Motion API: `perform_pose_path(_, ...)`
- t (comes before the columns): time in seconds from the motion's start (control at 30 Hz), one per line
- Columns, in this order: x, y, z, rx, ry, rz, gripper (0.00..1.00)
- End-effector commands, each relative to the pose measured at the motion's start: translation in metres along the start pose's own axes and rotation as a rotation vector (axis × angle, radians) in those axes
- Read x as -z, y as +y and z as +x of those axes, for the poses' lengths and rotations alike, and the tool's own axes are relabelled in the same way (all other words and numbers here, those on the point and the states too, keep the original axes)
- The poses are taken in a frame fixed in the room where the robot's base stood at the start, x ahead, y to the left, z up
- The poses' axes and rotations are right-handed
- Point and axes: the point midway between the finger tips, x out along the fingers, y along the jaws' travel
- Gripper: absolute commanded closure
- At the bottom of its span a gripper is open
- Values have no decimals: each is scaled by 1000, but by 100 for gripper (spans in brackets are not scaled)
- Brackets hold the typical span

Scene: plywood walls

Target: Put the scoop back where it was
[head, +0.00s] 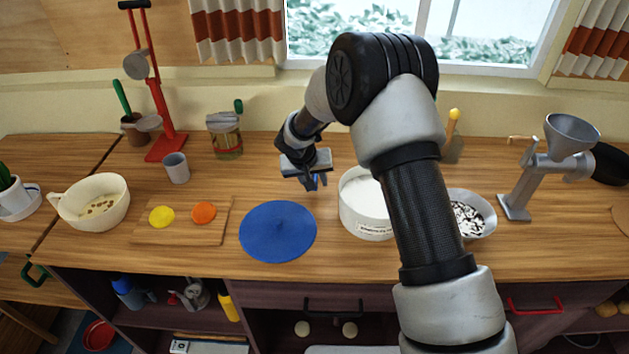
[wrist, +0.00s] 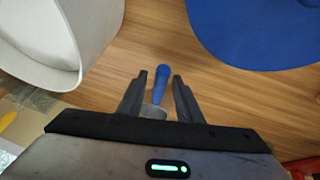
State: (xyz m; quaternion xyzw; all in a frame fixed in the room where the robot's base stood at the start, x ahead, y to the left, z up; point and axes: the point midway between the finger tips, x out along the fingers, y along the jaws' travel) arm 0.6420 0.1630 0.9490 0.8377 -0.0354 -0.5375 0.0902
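The scoop shows in the wrist view as a blue handle (wrist: 161,84) with part of a grey metal piece below it. It sits between the fingers of my gripper (wrist: 161,88), which are apart, with a gap on each side of the handle. My gripper in the head view (head: 316,184) points down over the counter, left of the white tub (head: 366,226). A bit of blue shows at its fingertips. The tub holds white contents and also shows in the wrist view (wrist: 75,60). I cannot tell whether the scoop touches the counter; its metal end is mostly hidden.
A round blue mat or lid (head: 278,231) lies left of the tub, and a board (head: 184,235) with a yellow and an orange disc lies further left. A grey cup (head: 176,168) and glass jar (head: 226,140) stand behind. A metal bowl (head: 486,215) and grinder (head: 545,165) stand right.

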Motion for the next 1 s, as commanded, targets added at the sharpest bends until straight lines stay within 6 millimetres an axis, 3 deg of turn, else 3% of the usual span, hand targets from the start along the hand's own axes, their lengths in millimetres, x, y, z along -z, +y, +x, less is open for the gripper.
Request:
perform_pose_path(0.33,2,0,-8,0,2,0,68)
perform_pose_path(0.8,2,0,-101,1,3,0,68)
perform_pose_path(1.0,1,0,-120,0,1,-1,68)
